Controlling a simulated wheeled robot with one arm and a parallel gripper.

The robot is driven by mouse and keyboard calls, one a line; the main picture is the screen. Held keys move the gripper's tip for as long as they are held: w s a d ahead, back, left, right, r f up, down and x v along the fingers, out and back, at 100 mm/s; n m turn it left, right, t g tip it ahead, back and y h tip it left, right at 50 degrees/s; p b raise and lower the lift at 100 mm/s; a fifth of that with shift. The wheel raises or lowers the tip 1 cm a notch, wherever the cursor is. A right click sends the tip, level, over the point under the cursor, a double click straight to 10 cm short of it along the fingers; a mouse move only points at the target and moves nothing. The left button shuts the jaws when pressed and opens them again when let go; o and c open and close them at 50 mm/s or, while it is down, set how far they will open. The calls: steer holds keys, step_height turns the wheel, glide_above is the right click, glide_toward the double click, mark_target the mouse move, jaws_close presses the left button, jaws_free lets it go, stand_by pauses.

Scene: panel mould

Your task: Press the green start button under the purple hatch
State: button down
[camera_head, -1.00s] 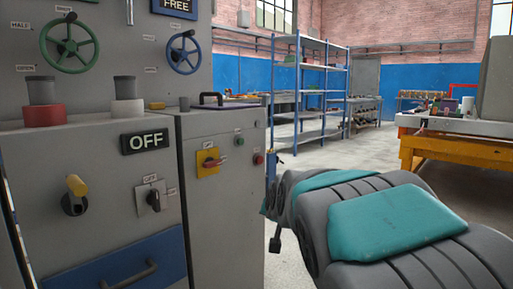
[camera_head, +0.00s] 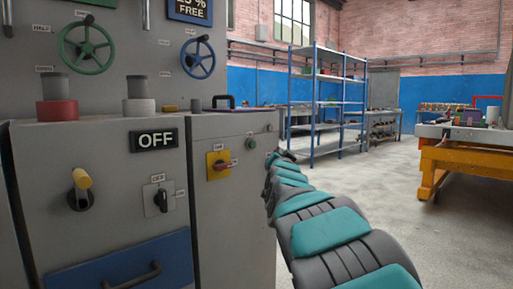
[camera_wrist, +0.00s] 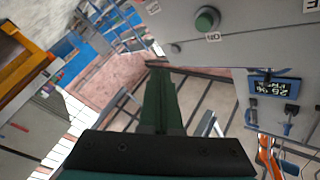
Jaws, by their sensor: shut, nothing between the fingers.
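My gripper (camera_wrist: 158,85) shows in the wrist view with its dark green fingers together and nothing between them. A round green button (camera_wrist: 207,18) sits on a grey panel at the top of that view, up and right of the fingertips and apart from them. In the head view a small green button (camera_head: 250,143) is on the front of the right grey cabinet; I cannot tell for sure that it is the same one. A flat lid with a black handle and a thin purplish edge (camera_head: 213,110) lies on top of that cabinet. In the head view my gripper cannot be made out.
A yellow plate with a red switch (camera_head: 220,165) is left of the green button. The left cabinet carries an OFF sign (camera_head: 154,139) and a yellow-tipped lever (camera_head: 81,179). A blue shelf rack (camera_head: 314,100) and an orange bench (camera_head: 470,158) stand beyond open floor.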

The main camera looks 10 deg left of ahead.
mark_target(252, 145)
steer(key=shift+r, duration=0.1)
steer(key=w+a+p, duration=0.5)
steer(key=a+p, duration=0.2)
steer(key=p, duration=0.5)
steer(key=shift+w, duration=0.25)
stand_by(1.9)
steer(key=shift+w+a+p, duration=0.2)
steer(key=shift+a+p, duration=0.1)
steer(key=shift+p, duration=0.35)
